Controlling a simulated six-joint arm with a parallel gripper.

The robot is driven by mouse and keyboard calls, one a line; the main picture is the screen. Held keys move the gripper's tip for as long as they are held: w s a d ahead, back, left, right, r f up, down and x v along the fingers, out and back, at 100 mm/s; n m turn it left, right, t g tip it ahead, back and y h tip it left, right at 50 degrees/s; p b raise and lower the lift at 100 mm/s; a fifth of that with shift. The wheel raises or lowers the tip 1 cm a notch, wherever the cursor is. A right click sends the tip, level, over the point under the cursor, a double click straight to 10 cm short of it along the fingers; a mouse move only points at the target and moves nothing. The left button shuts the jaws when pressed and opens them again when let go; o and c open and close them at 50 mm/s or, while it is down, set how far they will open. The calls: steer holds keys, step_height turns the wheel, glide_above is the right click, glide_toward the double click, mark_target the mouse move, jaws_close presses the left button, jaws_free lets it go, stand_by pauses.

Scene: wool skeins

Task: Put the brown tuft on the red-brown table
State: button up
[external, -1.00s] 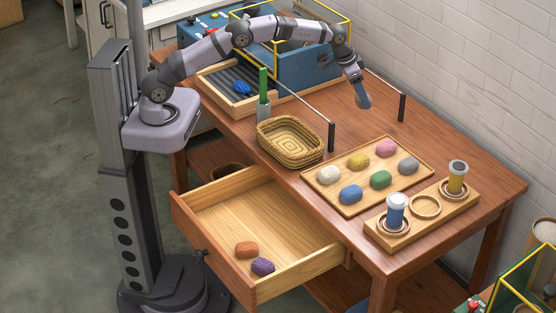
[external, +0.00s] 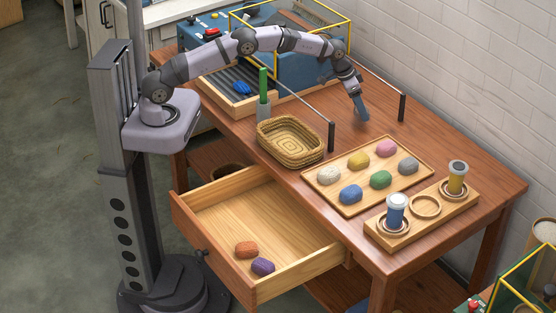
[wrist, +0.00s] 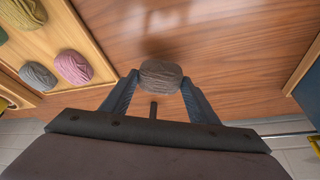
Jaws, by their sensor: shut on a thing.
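A brown tuft (wrist: 160,76) sits between the two fingertips of my gripper (wrist: 158,84) in the wrist view, and the fingers are shut on it. In the external view my gripper (external: 361,112) points down over the back part of the red-brown table (external: 455,185), behind the tray of tufts. The tuft is too small or hidden to make out there. Bare wood of the table shows beyond the tuft in the wrist view (wrist: 230,40), with a soft shadow on it. I cannot tell whether the tuft touches the wood.
A wooden tray (external: 322,196) holds several coloured tufts in front of my gripper. A wicker basket (external: 290,141) and a rail on black posts (external: 402,108) are near. A rack with spools (external: 424,220) stands front right. An open drawer (external: 215,207) holds two tufts.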

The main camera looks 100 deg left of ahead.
mark_target(359, 115)
steer(key=shift+f+p, duration=0.35)
steer(key=shift+f, duration=1.55)
steer(key=shift+c, duration=0.2)
steer(key=o, duration=1.1)
steer(key=b+v, duration=0.2)
steer(key=v, duration=1)
